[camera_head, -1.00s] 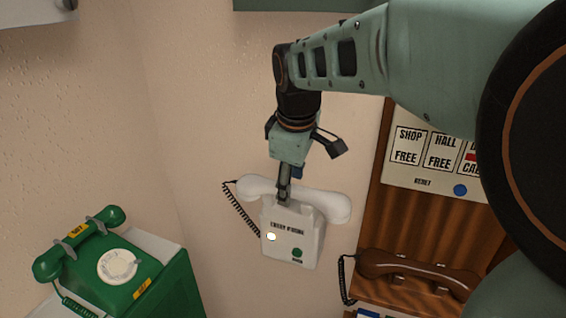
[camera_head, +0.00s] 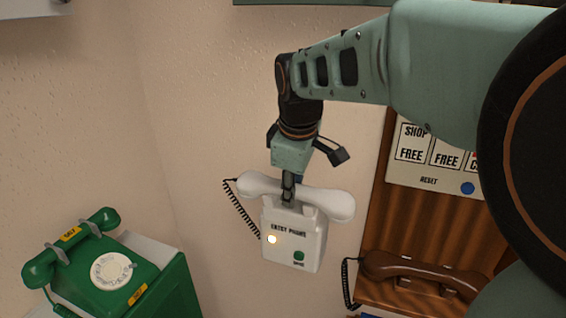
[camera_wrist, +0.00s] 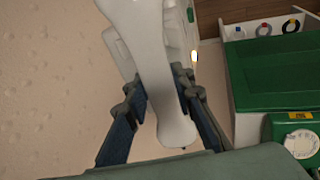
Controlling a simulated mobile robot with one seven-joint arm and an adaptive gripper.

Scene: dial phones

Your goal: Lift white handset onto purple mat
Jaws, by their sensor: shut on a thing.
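The white handset (camera_head: 325,201) lies across the top of the white entry phone (camera_head: 294,236) on the wall, in the middle of the head view. My gripper (camera_head: 288,190) comes down from above and is shut on the middle of the handset. In the wrist view the handset (camera_wrist: 148,70) runs between my two fingers (camera_wrist: 160,118), with the phone body (camera_wrist: 125,50) behind it. I cannot tell whether the handset is clear of its cradle. No purple mat shows in either view.
A green dial phone (camera_head: 105,265) stands on a green cabinet at the lower left. A brown handset (camera_head: 420,272) sits on a wooden panel (camera_head: 375,220) at the right, below a sign board. A black coiled cord (camera_head: 240,212) hangs beside the white phone.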

